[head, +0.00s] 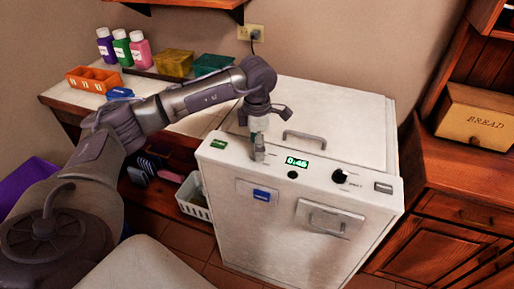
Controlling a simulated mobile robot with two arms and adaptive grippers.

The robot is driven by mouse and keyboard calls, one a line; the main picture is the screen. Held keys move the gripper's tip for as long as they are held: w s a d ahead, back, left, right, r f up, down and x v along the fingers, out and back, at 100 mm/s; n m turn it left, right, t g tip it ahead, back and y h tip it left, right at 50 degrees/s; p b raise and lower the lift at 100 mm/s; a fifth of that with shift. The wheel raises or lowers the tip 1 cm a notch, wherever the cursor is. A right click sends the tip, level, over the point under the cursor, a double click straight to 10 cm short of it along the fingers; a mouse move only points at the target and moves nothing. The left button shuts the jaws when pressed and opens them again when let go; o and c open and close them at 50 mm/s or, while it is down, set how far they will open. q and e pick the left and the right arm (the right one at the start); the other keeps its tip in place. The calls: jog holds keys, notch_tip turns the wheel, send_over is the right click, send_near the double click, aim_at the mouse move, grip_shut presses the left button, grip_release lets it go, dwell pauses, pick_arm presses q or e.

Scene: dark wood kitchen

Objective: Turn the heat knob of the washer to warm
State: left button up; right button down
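The white washer (270,235) stands in the middle of the head view. Its top front panel has a green display reading 0:46 (297,162), a small dark round button below it, and a black knob (339,177) to the right. My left gripper (258,153) points down at the panel, left of the display. Its fingertips are at or just above the panel; I cannot tell whether they touch it. Any knob there is hidden by the gripper. I cannot make out a warm marking. My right gripper is not in view.
A counter on the left holds several bottles (121,47), an orange caddy (94,79) and boxes. A white basket (196,200) stands on the floor left of the washer. A wooden cabinet (440,215) with a bread box (475,118) is close on the right.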

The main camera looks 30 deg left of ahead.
pick_arm(q)
notch_tip(320, 180, up, 10)
jog(key=shift+r, duration=0.25)
dwell(0.5)
